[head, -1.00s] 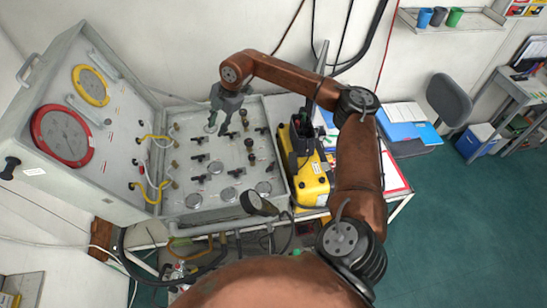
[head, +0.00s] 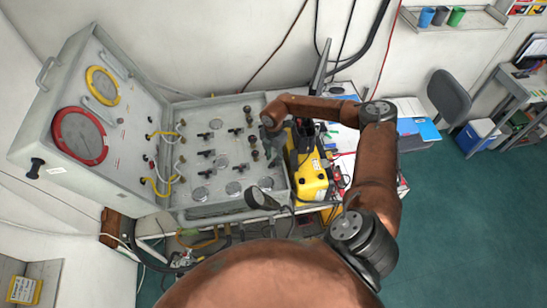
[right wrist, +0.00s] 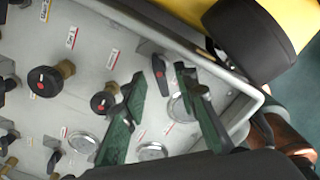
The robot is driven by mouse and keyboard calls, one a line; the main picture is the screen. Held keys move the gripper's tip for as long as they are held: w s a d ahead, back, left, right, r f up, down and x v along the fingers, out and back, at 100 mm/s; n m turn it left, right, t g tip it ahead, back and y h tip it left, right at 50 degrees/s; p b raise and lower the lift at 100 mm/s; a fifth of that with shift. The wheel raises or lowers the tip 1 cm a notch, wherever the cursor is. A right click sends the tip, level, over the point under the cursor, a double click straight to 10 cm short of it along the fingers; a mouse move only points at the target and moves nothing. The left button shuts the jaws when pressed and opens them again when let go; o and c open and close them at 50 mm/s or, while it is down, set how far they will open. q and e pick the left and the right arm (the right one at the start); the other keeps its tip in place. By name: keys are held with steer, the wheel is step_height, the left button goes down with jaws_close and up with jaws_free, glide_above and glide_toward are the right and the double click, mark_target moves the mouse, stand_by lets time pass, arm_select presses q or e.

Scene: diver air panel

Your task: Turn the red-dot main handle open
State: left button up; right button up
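In the right wrist view a small black lever handle with a red dot (right wrist: 159,68) stands near the panel's edge, between my two green-padded fingers. My right gripper (right wrist: 161,82) is open, with one finger on each side of this handle; I cannot tell whether either touches it. In the head view my right gripper (head: 271,146) is over the right side of the grey valve panel (head: 217,212), and it hides the handle there. My left gripper is not in view.
Two round black knobs with red marks (right wrist: 45,80) (right wrist: 104,101) are left of the fingers. The panel's raised rim (right wrist: 185,45) runs close by. A yellow case (head: 309,182) stands right of the panel. The gauge lid (head: 85,130) is on the left.

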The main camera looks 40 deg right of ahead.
steer(key=shift+f, duration=0.6)
jaws_close()
